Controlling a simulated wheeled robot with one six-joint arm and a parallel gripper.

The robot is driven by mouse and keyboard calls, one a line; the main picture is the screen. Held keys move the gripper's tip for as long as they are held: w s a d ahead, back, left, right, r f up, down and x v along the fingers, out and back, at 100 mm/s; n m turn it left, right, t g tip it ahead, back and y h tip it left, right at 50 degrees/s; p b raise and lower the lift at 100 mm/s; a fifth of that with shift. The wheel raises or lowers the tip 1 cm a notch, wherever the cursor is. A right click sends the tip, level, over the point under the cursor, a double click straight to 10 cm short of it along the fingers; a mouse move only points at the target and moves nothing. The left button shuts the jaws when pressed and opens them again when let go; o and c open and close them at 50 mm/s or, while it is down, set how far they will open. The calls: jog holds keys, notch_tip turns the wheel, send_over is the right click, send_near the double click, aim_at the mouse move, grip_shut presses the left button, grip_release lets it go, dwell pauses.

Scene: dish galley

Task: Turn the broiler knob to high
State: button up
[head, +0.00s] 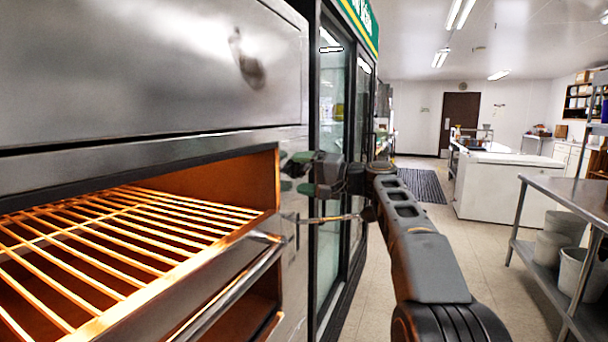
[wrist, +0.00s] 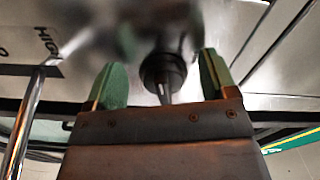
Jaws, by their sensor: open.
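The broiler knob (wrist: 163,72) is dark and round, on a shiny metal panel in the wrist view. A pale pointer or stem on it points toward the gripper body. My gripper (wrist: 160,78) is open, with one green fingertip on either side of the knob in the picture. I cannot tell whether either finger touches it. A light label (wrist: 42,48) with the letters of "HIGH" partly readable is on the panel at the left. In the head view my gripper (head: 296,173) is at the right front edge of the broiler (head: 150,85); the knob is not visible there.
The broiler's glowing rack (head: 130,235) and a metal bar handle (head: 225,295) are left of the gripper. A handle bar (wrist: 22,125) also runs beside it in the wrist view. Glass-door coolers (head: 333,130) stand just behind. The floor aisle (head: 370,270) is open at the right.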

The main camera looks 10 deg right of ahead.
jog(key=v, duration=1.3)
jog(key=shift+s+d, duration=0.25)
jog(key=shift+d, duration=0.05)
jog(key=shift+a, duration=0.1)
jog(key=s+a+f+g+h+p, duration=0.4)
jog(key=s+a+f+h+p, duration=0.3)
jog(key=a+p, duration=0.3)
jog(key=s+f+n+g+h+p, duration=0.3)
jog(key=s+f+h+p, duration=0.4)
jog(key=s+f, duration=0.3)
jog(key=s+n+p, duration=0.1)
jog(key=s, duration=0.3)
jog(key=shift+s+d+h, duration=0.25)
jog(key=shift+s+h, duration=0.05)
jog(key=shift+s, duration=0.05)
